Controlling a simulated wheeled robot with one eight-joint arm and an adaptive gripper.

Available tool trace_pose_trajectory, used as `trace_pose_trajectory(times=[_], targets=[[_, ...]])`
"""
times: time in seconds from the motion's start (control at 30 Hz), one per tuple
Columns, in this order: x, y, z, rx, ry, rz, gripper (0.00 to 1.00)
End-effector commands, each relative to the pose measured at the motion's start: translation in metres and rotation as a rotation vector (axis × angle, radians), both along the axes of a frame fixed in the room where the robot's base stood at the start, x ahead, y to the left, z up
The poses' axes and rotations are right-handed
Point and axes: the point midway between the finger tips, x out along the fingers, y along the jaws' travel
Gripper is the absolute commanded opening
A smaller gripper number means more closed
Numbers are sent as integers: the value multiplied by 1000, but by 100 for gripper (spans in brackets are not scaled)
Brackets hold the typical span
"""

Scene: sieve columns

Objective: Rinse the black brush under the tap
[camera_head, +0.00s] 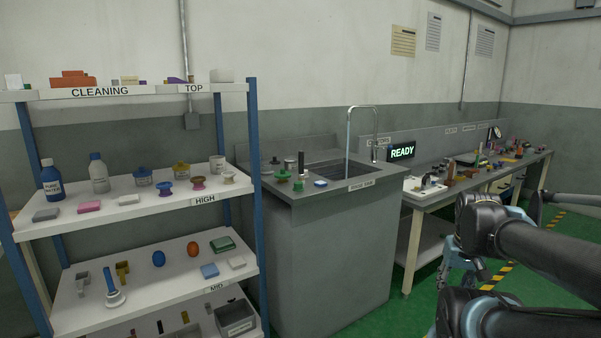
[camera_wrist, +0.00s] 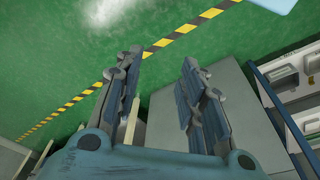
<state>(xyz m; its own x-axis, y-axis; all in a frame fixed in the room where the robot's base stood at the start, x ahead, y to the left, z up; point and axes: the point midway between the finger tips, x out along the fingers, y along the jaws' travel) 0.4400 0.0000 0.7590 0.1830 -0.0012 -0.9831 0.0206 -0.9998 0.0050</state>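The tap (camera_head: 350,130) is a tall, bent metal pipe behind the grey sink (camera_head: 333,168), set in a grey counter. A dark upright rod (camera_head: 301,161) stands on the counter left of the basin, above a small green piece. It may be the black brush's handle, but it is too small to tell. My gripper (camera_wrist: 163,72) is open and empty in the wrist view, with green floor and a grey surface beyond its fingers. In the head view my arm is at the right, well away from the sink.
A shelf rack (camera_head: 130,194) at left holds bottles, spools, sponges and a blue-handled brush (camera_head: 115,297). A long workbench (camera_head: 435,190) with a READY sign (camera_head: 401,151) and several small items runs right of the sink. Green floor (camera_head: 385,318) is free in front.

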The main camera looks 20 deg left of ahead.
Motion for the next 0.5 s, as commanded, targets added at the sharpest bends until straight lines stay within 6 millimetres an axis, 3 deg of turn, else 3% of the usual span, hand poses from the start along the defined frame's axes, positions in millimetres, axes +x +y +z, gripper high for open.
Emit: trace_pose_trajectory(times=[0.07, 0.17, 0.27, 0.5], targets=[[-5, 3, 6, 12, -19, -5, 40], [8, 17, 11, 65, -45, -32, 40], [33, 44, 20, 169, -88, -87, 40], [103, 131, 61, 541, -160, -301, 40]])
